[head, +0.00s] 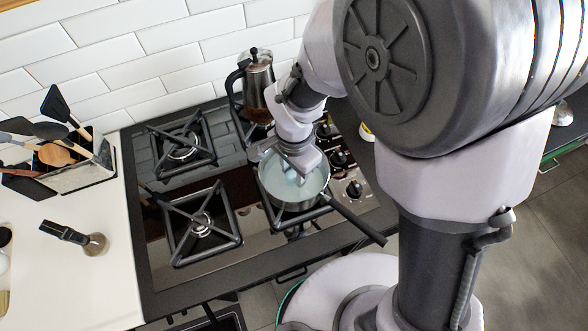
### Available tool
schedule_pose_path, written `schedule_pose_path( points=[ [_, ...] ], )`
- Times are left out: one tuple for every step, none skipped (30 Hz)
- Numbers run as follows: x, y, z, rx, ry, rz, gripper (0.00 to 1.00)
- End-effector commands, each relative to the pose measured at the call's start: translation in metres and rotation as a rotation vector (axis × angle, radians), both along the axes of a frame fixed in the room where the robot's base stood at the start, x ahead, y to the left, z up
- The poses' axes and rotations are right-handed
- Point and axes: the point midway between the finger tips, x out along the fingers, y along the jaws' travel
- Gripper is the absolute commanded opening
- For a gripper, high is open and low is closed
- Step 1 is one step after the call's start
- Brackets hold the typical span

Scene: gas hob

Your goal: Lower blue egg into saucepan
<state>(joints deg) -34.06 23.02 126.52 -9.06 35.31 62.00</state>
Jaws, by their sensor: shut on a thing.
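The saucepan (292,206) is a metal pan with a dark handle pointing to the lower right. It stands on the right front part of the gas hob and has a pale bluish inside. My gripper (293,173) reaches down over the pan's opening, with its fingers at or inside the rim. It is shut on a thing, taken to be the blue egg. The egg itself cannot be made out clearly, as the gripper and the pale blue pan inside blend together. Whether it touches the pan's bottom cannot be told.
A steel coffee pot (259,82) stands close behind the saucepan. Free burners (201,223) lie to the left. Control knobs (354,189) line the hob's right side. A utensil holder (82,172) and a dark-handled tool (95,243) are on the white counter at left.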

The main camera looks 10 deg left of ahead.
Motion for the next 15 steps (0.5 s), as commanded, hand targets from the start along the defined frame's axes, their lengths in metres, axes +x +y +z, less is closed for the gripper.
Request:
schedule_pose_path(
  points=[
    [0.0000,0.0000,-0.0014,0.000,0.000,0.000,0.20],
    [0.0000,0.0000,-0.0019,0.000,0.000,0.000,0.20],
    [0.0000,0.0000,-0.0025,0.000,0.000,0.000,0.20],
    [0.0000,0.0000,-0.0029,0.000,0.000,0.000,0.20],
    [0.0000,0.0000,-0.0034,0.000,0.000,0.000,0.20],
    [0.0000,0.0000,-0.0040,0.000,0.000,0.000,0.20],
    [0.0000,0.0000,-0.0044,0.000,0.000,0.000,0.20],
    [0.0000,0.0000,-0.0049,0.000,0.000,0.000,0.20],
    [0.0000,0.0000,-0.0055,0.000,0.000,0.000,0.20],
    [0.0000,0.0000,-0.0059,0.000,0.000,0.000,0.20],
    [0.0000,0.0000,-0.0063,0.000,0.000,0.000,0.20],
    [0.0000,0.0000,-0.0066,0.000,0.000,0.000,0.20],
    [0.0000,0.0000,-0.0066,0.000,0.000,0.000,0.20],
    [0.0000,0.0000,-0.0066,0.000,0.000,0.000,0.20],
    [0.0000,0.0000,-0.0064,0.000,0.000,0.000,0.20]
  ],
)
